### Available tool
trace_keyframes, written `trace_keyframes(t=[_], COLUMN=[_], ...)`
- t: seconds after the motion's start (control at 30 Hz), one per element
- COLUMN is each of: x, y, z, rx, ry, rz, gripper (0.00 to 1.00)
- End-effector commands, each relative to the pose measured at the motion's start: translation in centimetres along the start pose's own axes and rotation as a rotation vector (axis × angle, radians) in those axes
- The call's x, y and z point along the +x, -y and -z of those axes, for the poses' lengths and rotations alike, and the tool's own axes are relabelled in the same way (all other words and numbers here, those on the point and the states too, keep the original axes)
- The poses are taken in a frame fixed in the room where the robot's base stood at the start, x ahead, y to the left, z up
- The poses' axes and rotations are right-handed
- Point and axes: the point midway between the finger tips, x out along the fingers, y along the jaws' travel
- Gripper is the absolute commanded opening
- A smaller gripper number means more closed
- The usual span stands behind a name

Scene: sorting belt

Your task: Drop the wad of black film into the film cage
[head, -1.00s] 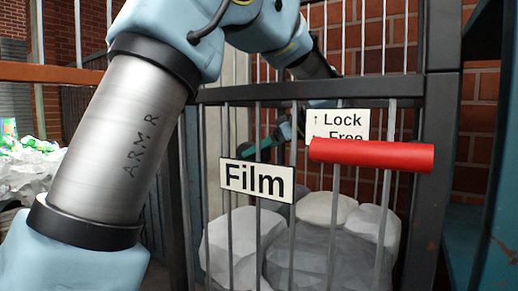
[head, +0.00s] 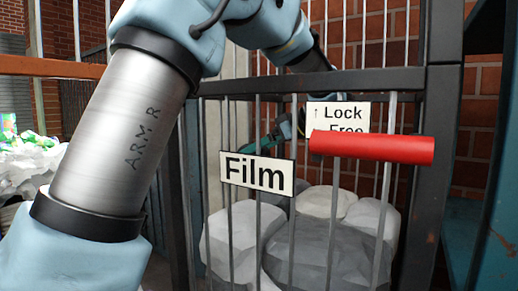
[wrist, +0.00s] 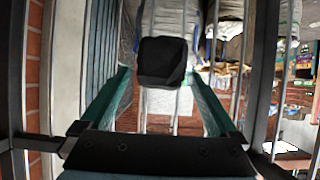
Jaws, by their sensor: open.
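The wad of black film (wrist: 162,62) shows in the wrist view, beyond and between the fingertips of my gripper (wrist: 158,78). The green fingers are spread wide, with clear gaps on both sides of the wad. The film cage (head: 350,80) has grey bars and a white "Film" sign (head: 257,174). In the head view my arm reaches over the cage's top rail, and my gripper (head: 272,137) shows partly through the bars, inside the cage. In the head view the wad is not clear behind the bars and sign.
Pale and grey bundles (head: 325,250) fill the cage's lower part. A red handle (head: 372,147) and a "Lock / Free" sign (head: 338,115) are on its front. A dark post (head: 440,130) stands at right. A whitish heap (head: 28,160) lies at far left.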

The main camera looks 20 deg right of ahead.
Motion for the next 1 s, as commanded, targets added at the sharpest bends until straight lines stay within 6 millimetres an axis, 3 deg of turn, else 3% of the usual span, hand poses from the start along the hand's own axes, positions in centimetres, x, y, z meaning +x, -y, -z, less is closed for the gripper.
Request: trace_keyframes(t=[0.27,0.7,1.0], x=[-0.6,-9.4,-12.5], y=[0.0,-0.1,0.0], z=[1.1,0.7,1.0], rx=[-0.002,-0.001,0.0], ry=[0.0,0.001,0.0], rz=[-0.002,-0.004,-0.001], gripper=[0.96,0.96,0.96])
